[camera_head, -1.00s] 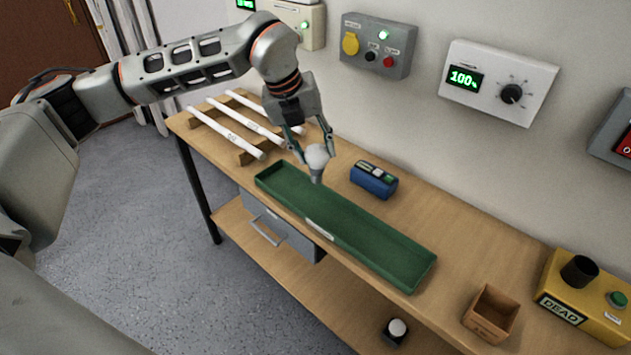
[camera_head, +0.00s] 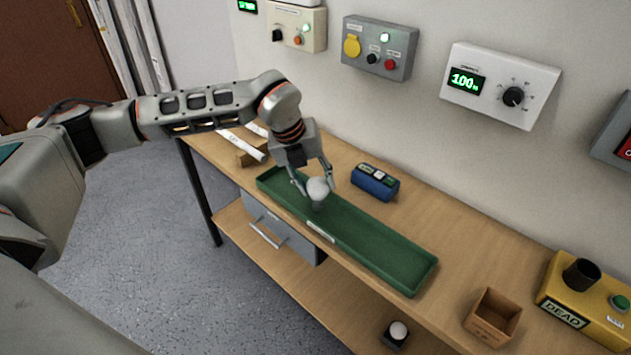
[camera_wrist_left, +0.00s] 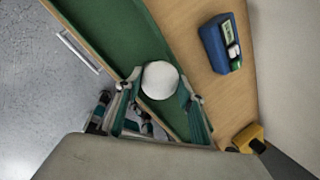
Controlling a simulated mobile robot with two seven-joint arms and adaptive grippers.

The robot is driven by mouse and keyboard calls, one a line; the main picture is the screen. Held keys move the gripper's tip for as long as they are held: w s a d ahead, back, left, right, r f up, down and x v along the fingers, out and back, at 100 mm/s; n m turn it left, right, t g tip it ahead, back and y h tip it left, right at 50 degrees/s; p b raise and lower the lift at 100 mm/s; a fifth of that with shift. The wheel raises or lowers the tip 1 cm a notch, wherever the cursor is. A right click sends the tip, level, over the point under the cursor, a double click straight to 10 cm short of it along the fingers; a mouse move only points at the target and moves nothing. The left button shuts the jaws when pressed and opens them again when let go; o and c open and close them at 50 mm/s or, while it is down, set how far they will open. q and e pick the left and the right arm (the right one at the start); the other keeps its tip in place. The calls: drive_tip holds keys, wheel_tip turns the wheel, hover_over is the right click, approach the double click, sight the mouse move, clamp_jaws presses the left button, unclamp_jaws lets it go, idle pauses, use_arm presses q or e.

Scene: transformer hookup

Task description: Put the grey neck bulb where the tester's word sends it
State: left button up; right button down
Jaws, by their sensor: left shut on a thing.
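My left gripper (camera_head: 312,190) is shut on the grey neck bulb (camera_head: 318,188), which has a white globe and a grey neck pointing down. The bulb is over the left part of the green tray (camera_head: 375,249); I cannot tell whether its neck touches the tray floor. In the left wrist view the bulb's globe (camera_wrist_left: 160,80) sits between the two fingers, with the tray behind it. The yellow tester (camera_head: 590,297) at the right shows the word DEAD beside its black socket (camera_head: 580,273) and green button. My right gripper is not in view.
A blue box (camera_head: 375,181) stands behind the tray. A small open wooden box (camera_head: 492,317) stands between tray and tester. White tubes (camera_head: 242,145) lie on a wooden rack at the left. A holder with a white round top (camera_head: 397,331) is on the lower shelf.

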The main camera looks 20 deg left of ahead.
use_arm(q)
drive_tip(key=shift+f, duration=0.15)
drive_tip(key=o, duration=1.1)
drive_tip(key=v, duration=1.2)
